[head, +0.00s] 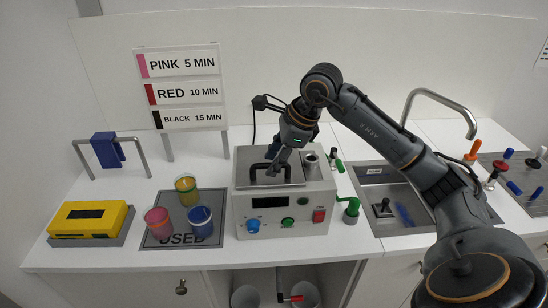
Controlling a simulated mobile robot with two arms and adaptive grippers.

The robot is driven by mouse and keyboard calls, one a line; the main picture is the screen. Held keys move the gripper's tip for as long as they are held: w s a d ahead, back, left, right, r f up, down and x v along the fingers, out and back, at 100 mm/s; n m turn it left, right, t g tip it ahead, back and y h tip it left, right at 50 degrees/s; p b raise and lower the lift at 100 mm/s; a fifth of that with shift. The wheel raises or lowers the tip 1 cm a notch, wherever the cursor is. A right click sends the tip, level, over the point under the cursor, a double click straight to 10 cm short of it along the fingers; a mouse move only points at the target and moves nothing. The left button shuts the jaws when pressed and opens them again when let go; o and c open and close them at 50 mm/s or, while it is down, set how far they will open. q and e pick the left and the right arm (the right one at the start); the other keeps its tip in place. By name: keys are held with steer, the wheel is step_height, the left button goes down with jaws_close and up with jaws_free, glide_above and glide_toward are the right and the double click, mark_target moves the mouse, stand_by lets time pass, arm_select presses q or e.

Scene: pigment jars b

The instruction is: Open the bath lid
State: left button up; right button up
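The bath (285,205) is a grey metal box on the white counter, with a dark display, a blue knob, a green knob and a red switch on its front. Its lid (247,157) lies on top and looks flat and closed. A black arched handle (257,174) stands on the lid. My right gripper (277,167) points down at the handle from the right. The fingers overlap the handle in this view, so I cannot tell whether they grip it. My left gripper is not in view.
A green tap (350,209) sticks out at the bath's right side. Pink, yellow and blue jars stand on a dark "USED" mat (160,236) to the left. A yellow device (88,218), a timing sign (180,90) and a sink (385,190) surround the workspace.

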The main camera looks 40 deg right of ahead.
jaws_close()
steer(key=shift+r, duration=0.1)
